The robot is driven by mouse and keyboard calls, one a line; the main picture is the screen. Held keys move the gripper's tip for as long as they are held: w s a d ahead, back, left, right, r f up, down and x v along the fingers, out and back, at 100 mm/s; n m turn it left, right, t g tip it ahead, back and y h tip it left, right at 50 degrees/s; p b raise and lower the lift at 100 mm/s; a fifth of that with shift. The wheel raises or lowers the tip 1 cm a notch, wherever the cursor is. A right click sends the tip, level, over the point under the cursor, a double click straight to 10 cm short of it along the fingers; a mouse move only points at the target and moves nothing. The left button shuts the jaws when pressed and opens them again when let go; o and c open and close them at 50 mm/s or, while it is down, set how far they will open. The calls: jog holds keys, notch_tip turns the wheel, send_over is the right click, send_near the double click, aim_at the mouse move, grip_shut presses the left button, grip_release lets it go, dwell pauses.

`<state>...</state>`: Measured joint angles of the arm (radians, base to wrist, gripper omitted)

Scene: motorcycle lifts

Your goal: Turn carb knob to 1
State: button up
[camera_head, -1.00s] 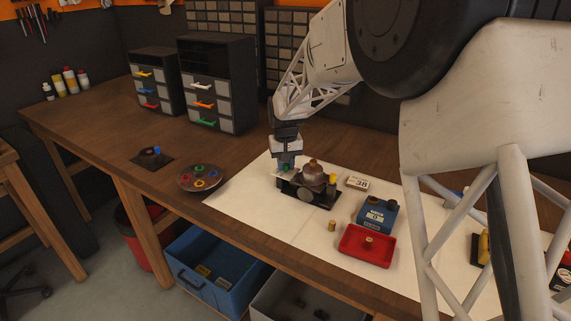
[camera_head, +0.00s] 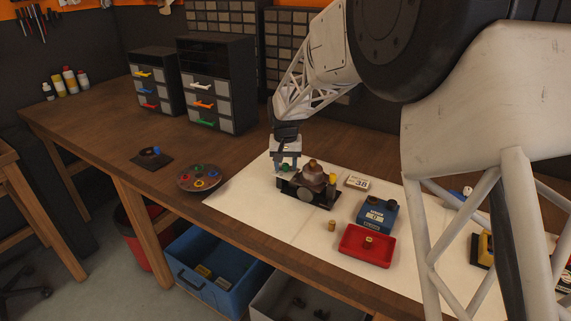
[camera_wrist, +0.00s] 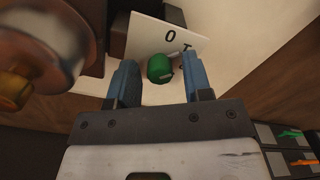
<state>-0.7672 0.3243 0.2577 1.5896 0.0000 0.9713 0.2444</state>
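The green carb knob (camera_wrist: 160,68) sits beside a white plate (camera_wrist: 158,36) with a "0" and a partly seen second mark that looks like a 1. A pale pointer on the knob points toward the plate's right part, near the second mark. My gripper (camera_wrist: 162,62) is open, with one blue finger on each side of the knob and a visible gap to both. In the head view, my gripper (camera_head: 286,160) is over the left end of the carburetor (camera_head: 312,178), at the green knob (camera_head: 285,168).
The carburetor's round metal body (camera_wrist: 45,45) is close to my left finger. A blue box (camera_head: 378,216), a red tray (camera_head: 366,246) and a small card (camera_head: 357,183) lie to the right on the white mat. A plate with colored rings (camera_head: 199,178) is to the left.

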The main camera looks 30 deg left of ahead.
aim_at(286, 164)
dwell(0.3)
jog(key=shift+r, duration=3.95)
